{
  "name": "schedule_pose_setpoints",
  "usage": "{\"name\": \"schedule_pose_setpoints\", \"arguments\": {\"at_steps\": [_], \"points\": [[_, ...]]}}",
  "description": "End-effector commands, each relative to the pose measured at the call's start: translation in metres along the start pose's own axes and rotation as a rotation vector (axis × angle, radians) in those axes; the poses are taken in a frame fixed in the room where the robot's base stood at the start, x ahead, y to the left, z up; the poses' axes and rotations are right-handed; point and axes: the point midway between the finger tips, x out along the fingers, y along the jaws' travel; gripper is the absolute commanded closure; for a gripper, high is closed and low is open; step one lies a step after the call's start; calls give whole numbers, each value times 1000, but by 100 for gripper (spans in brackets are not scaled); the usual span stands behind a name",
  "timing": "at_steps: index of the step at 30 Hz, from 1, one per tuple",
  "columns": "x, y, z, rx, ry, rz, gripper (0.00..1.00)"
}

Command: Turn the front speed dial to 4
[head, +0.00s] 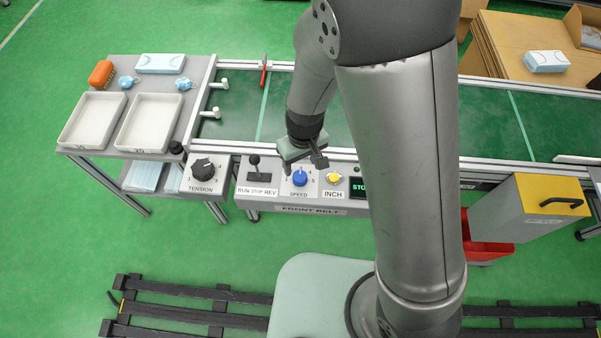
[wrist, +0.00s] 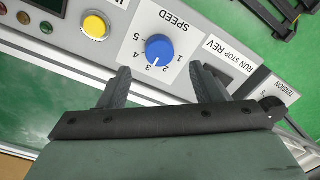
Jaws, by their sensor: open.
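The blue speed dial (head: 300,178) sits on the front belt panel, above the word SPEED. It shows whole in the wrist view (wrist: 160,49), ringed by the numbers 1 to 5. Its white pointer mark appears to point close to 3. My gripper (head: 304,165) is above the panel at the dial. In the wrist view my gripper (wrist: 160,72) is open, with one finger on each side of the dial's near edge. Nothing is between the fingers, and they look apart from the dial.
The run/stop/rev lever (head: 255,168) is left of the dial and the yellow INCH button (head: 334,178) is right of it. A black tension knob (head: 203,169) stands farther left. The green belt (head: 235,120) lies behind the panel. A grey bin with a yellow top (head: 545,195) is at the right.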

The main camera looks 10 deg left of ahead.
Motion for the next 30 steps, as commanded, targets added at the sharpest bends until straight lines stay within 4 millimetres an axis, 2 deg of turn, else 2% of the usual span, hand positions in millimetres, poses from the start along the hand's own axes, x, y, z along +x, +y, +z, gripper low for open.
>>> {"name": "schedule_pose_setpoints", "arguments": {"at_steps": [1, 3, 9, 14, 21, 22, 24, 27, 30], "points": [[13, 1, 1, 2, -5, 0, 41], [26, 1, 1, 2, -4, 0, 41], [51, 0, 0, 2, -2, 0, 41], [59, 0, 0, 1, -1, 0, 41], [59, 0, 0, 1, 0, 0, 41], [59, 0, 0, 1, 0, 0, 44], [59, 0, 0, 1, 0, 0, 64], [59, 0, 0, 1, 0, 0, 86], [59, 0, 0, 2, 0, 0, 86]]}}
